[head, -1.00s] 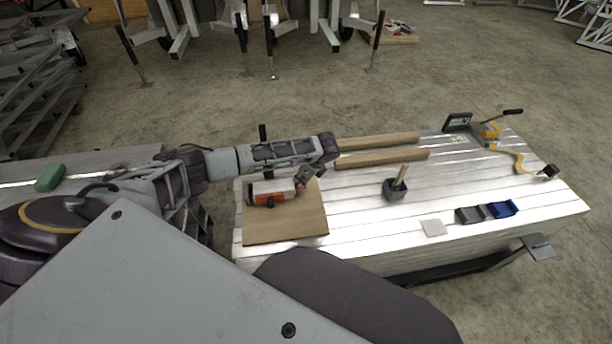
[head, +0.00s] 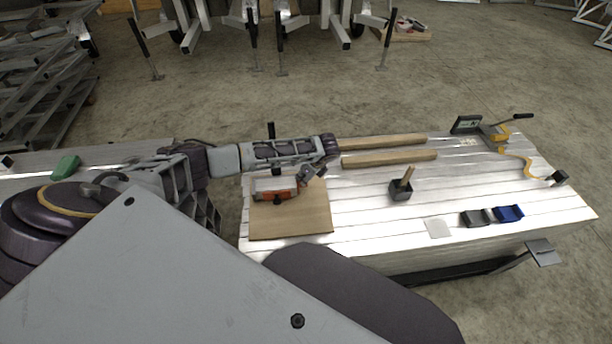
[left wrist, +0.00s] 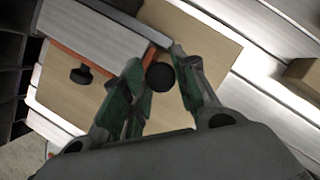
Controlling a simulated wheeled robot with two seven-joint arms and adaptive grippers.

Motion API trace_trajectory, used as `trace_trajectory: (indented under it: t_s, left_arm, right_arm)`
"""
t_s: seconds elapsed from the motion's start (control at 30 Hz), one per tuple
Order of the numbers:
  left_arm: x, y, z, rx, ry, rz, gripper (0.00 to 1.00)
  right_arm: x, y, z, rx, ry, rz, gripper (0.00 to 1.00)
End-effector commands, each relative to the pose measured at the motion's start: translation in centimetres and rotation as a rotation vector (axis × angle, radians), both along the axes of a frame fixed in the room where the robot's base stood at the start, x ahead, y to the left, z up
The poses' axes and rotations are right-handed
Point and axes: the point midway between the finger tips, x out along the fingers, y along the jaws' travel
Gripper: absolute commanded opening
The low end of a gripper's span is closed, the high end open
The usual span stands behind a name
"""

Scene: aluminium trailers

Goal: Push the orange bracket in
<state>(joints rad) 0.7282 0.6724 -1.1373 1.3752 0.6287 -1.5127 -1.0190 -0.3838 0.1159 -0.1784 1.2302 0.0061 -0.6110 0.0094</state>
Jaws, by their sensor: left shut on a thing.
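The orange bracket (head: 281,194) lies over a wooden board at the left end of the slatted table, against a pale metal profile (head: 268,183). In the left wrist view the bracket's orange edge (left wrist: 70,59) runs along the profile (left wrist: 95,32), with a dark knob (left wrist: 82,75) below it. My left gripper (head: 308,177) is at the bracket's right end. In the left wrist view its green-padded fingers (left wrist: 161,82) are shut on the bracket's end, with a round black knob (left wrist: 160,76) between them. The fingers hide part of the bracket. My right gripper is not in view.
The wooden board (head: 290,222) lies under the profile. Two wooden beams (head: 390,158) lie behind. A dark holder (head: 400,190), a grey bin (head: 475,217) and a blue bin (head: 508,213) stand to the right. The table's middle has clear room.

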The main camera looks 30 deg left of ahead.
Motion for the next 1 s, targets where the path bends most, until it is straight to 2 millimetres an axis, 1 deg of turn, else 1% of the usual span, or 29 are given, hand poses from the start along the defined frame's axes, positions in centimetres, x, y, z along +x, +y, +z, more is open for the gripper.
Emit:
trace_trajectory:
  t_s: [0.07,0.1,0.23,0.27,0.57,0.73,0.87,1.0]
  left_arm:
    - [-0.2,0.2,-0.2,0.005,0.006,0.003,0.00]
    - [-0.2,0.2,-0.2,0.005,0.006,0.003,0.31]
    - [-0.2,0.2,-0.1,0.004,0.005,0.002,0.48]
    - [-0.2,0.2,-0.1,0.004,0.004,0.002,0.50]
    - [-0.1,0.1,0.0,0.001,0.002,0.001,0.50]
    - [0.0,-0.1,0.4,0.000,0.001,0.000,0.50]
    - [-0.1,-0.5,1.2,0.000,0.001,0.000,0.50]
    - [-0.2,-1.0,2.6,0.001,0.001,-0.001,0.50]
  right_arm:
    - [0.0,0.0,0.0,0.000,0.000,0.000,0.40]
    - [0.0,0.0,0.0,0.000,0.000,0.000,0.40]
    - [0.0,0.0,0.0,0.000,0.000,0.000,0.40]
    - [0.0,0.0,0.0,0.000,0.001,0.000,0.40]
    - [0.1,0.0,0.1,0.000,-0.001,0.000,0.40]
    - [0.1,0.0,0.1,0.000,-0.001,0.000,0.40]
    - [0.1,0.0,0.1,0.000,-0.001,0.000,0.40]
    - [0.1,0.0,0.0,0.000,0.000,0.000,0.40]
